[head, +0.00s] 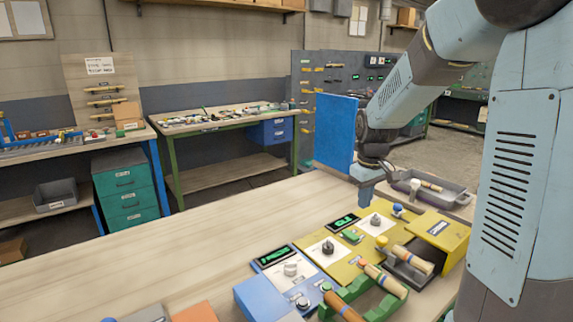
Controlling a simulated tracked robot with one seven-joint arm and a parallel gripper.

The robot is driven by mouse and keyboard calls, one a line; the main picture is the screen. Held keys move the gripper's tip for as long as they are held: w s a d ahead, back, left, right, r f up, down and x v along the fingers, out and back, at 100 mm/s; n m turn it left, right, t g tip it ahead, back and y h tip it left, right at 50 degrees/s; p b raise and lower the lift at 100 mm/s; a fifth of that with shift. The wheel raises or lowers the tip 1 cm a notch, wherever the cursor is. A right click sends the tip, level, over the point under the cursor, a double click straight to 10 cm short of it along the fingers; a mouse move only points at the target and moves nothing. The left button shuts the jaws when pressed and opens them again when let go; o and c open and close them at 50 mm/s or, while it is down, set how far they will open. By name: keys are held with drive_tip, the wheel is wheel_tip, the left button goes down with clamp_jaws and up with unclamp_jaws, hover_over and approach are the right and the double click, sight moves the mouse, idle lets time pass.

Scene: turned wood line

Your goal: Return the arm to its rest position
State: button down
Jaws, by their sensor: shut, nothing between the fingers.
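My arm comes down from the upper right of the head view, bent at the elbow. My gripper (366,192) points down over the far side of the wooden bench (150,245), behind the control panels. It looks shut and empty. It appears above the bench and apart from the things on it, though its exact height is hard to judge. A blue flat panel (336,132) shows directly left of my wrist, and I cannot tell whether it is attached to anything.
Blue (272,283) and yellow (340,262) control panels with knobs stand front right. A green rack (360,294) holds wooden-handled turned pieces. A grey tray (432,190) lies right of my gripper. The bench's left part is mostly clear. A green-legged table (215,126) stands behind.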

drive_tip(key=s+r+m+t, duration=0.2)
drive_tip(key=s+r, duration=0.4)
drive_tip(key=s, duration=0.6)
drive_tip(key=s+r+m+t, duration=0.2)
drive_tip(key=s+r, duration=0.4)
drive_tip(key=s, duration=0.6)
drive_tip(key=shift+s+m+t, duration=0.25)
drive_tip(key=shift+m+t, duration=0.05)
drive_tip(key=shift+m, duration=0.5)
drive_tip(key=shift+a+r, duration=0.1)
